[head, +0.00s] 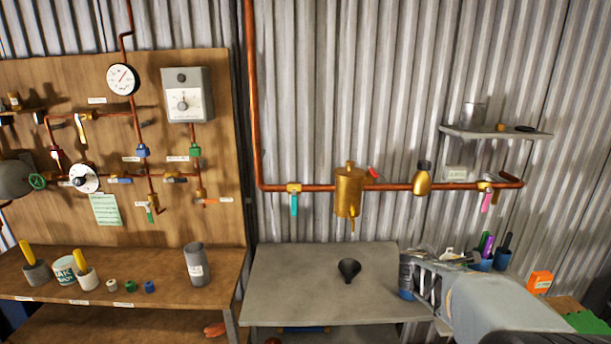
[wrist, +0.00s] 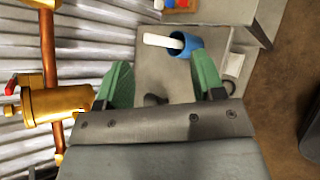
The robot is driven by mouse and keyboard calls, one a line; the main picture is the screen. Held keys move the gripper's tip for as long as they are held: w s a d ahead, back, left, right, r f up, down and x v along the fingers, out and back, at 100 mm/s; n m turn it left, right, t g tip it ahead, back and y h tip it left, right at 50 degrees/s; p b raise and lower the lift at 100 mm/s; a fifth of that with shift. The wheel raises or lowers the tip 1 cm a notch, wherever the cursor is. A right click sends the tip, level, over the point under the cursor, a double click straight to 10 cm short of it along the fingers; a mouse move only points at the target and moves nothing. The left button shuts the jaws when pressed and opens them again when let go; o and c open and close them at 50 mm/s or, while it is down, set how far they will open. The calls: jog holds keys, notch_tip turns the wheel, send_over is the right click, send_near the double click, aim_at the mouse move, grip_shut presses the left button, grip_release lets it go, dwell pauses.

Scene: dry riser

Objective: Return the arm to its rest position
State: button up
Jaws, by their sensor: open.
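My gripper (wrist: 158,84) shows in the wrist view with its two green fingers spread apart and nothing held between them. In the head view my grey arm reaches in from the lower right, over the right end of the grey bench (head: 290,290). The gripper's fingers are hard to make out there. A small dark shape lies beyond the fingers in the wrist view; I cannot tell what it is.
A black funnel (head: 349,270) stands on the bench, with a dark can (head: 406,274) beside my arm. A brass filter (head: 348,190) hangs on the copper pipe (head: 300,187). A blue cup (wrist: 186,46) holds a white stick. An orange box (head: 540,283) is right of my arm.

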jog(key=s+a+f+m+g+y, duration=0.1)
jog(key=s+a+f+m+g, duration=0.15)
jog(key=s+m, duration=0.45)
jog(key=s+a+f+m+g+y, duration=0.1)
jog(key=s+a+f+m+g, duration=0.15)
jog(key=s+m, duration=0.45)
jog(key=s+a+r+m+y, duration=0.1)
jog(key=s+a+m+y, duration=0.3)
jog(key=s+a, duration=0.3)
jog(key=shift+s+a+r+m+y, duration=0.35)
jog(key=shift+a+y, duration=0.55)
jog(key=shift+a, duration=1)
jog(key=shift+w, duration=0.1)
jog(key=shift+c, duration=0.2)
